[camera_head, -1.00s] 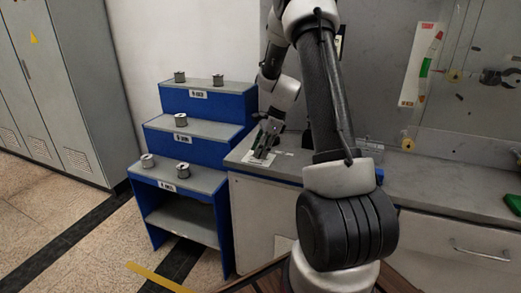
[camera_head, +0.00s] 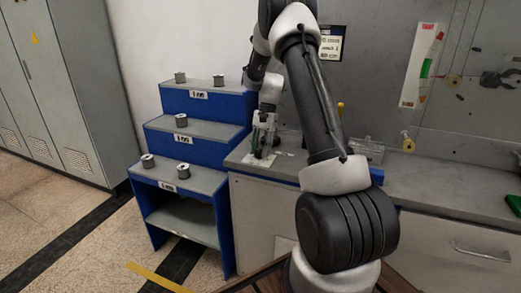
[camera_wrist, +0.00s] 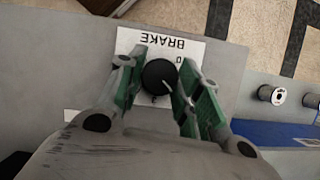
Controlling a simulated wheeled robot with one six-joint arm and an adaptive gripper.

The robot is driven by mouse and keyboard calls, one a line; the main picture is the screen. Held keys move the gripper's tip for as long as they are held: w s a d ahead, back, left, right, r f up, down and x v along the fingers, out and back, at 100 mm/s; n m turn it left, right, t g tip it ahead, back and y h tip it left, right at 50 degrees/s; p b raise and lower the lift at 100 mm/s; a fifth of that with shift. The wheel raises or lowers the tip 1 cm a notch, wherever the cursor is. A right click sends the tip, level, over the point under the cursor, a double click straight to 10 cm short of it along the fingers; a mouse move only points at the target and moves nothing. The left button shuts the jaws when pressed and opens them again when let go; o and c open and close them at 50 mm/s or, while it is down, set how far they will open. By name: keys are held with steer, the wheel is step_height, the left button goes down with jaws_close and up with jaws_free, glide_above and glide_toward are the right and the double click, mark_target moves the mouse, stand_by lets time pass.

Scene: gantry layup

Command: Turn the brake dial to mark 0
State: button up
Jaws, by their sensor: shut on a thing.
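The brake dial (camera_wrist: 158,77) is a round black knob with a short pale line on its face, which points to the lower right in the wrist view. It sits on a white card (camera_wrist: 195,58) with the word BRAKE upside down. A small mark that looks like 0 is at the dial's upper right; another mark below it is too small to read surely. My gripper (camera_wrist: 160,82) has its green-padded fingers on both sides of the dial and is shut on it. In the head view my gripper (camera_head: 262,143) points down at the counter; the dial is hidden there.
The grey counter (camera_head: 430,190) carries the card near its left end. A blue stepped stand (camera_head: 190,150) with several metal spools stands close on the left.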

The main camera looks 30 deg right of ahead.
steer(key=n+g+h, duration=0.1)
steer(key=n, duration=0.2)
steer(key=shift+w+n, duration=0.1)
steer(key=shift+n, duration=0.3)
steer(key=n+h, duration=0.1)
steer(key=n, duration=0.3)
steer(key=shift+a+n+g+h, duration=0.15)
steer(key=shift+n+g+h, duration=0.15)
steer(key=shift+g+h, duration=0.1)
steer(key=n, duration=0.2)
steer(key=n+h, duration=0.1)
steer(key=n, duration=0.1)
steer(key=shift+a+h, duration=0.15)
steer(key=shift+h, duration=0.15)
steer(key=n+h, duration=0.1)
steer(key=n, duration=0.3)
steer(key=shift+h, duration=0.3)
steer(key=shift+n, duration=0.5)
steer(key=o, duration=1)
steer(key=shift+r, duration=0.1)
